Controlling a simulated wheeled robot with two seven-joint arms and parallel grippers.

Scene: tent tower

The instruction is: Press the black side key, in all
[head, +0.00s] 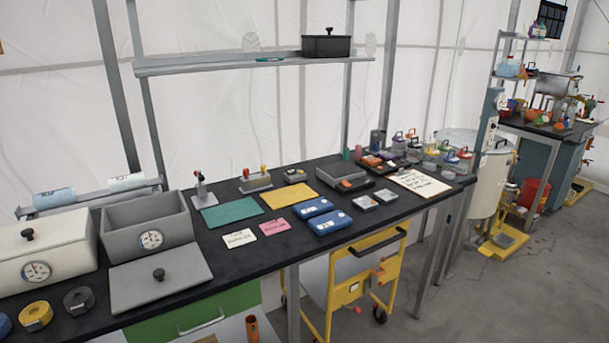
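Neither of my grippers is in view. No part is clearly marked as the black side key. A green mat (229,213) and a yellow mat (290,195) lie in front of the stands.
Grey box (148,228), its loose lid (160,280) and a white lidded box (42,262) crowd the left. Two blue cases (320,216), cards and a grey tray (342,174) lie to the right. A yellow cart (365,270) stands under the bench. Floor at right front is clear.

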